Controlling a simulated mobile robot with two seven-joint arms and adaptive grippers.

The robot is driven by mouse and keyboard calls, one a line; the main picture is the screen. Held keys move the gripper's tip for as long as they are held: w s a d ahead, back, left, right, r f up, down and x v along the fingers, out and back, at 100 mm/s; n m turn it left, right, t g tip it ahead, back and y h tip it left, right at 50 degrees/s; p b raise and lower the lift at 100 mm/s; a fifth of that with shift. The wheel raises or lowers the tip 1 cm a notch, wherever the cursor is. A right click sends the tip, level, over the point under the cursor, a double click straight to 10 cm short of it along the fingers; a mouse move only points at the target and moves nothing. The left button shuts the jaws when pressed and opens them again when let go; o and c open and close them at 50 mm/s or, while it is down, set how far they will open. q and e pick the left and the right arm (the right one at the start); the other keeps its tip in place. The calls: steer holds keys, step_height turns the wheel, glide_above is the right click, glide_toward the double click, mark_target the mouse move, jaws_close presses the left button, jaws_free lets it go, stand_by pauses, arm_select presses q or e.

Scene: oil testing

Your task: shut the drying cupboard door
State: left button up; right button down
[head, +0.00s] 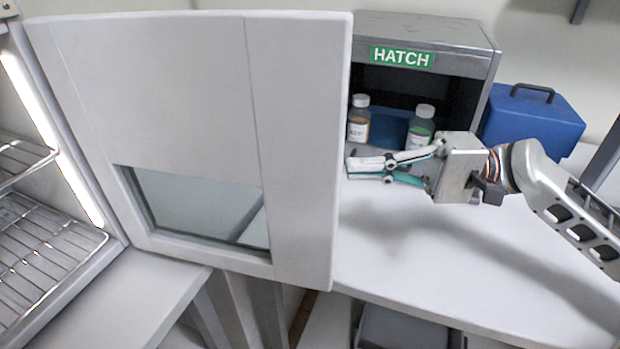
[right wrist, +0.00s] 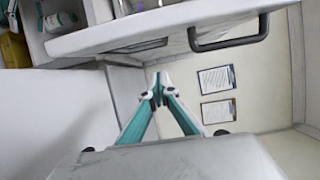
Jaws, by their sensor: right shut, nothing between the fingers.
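The drying cupboard door (head: 190,75) is a white panel with a small window, standing wide open in the head view. It is hinged at the left on the cupboard, whose wire shelves (head: 45,235) are exposed. My right gripper (head: 350,169) is shut and empty, its fingertips just right of the door's free edge. I cannot tell whether they touch it. In the right wrist view a white panel with a dark bar handle (right wrist: 228,38), apparently the door, lies across the top, beyond my fingertips (right wrist: 157,76). My left gripper is not in view.
A grey hatch box (head: 425,30) holding two bottles (head: 358,120) (head: 421,128) stands behind the gripper. A blue case (head: 532,122) stands to its right. The white worktop (head: 450,265) below the gripper is clear.

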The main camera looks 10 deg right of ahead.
mark_target(309, 186)
steer(key=a, duration=0.3)
steer(key=s+a+p, duration=0.1)
steer(key=a, duration=0.2)
steer(key=s+a+p, duration=0.1)
steer(key=a, duration=0.2)
stand_by(0.4)
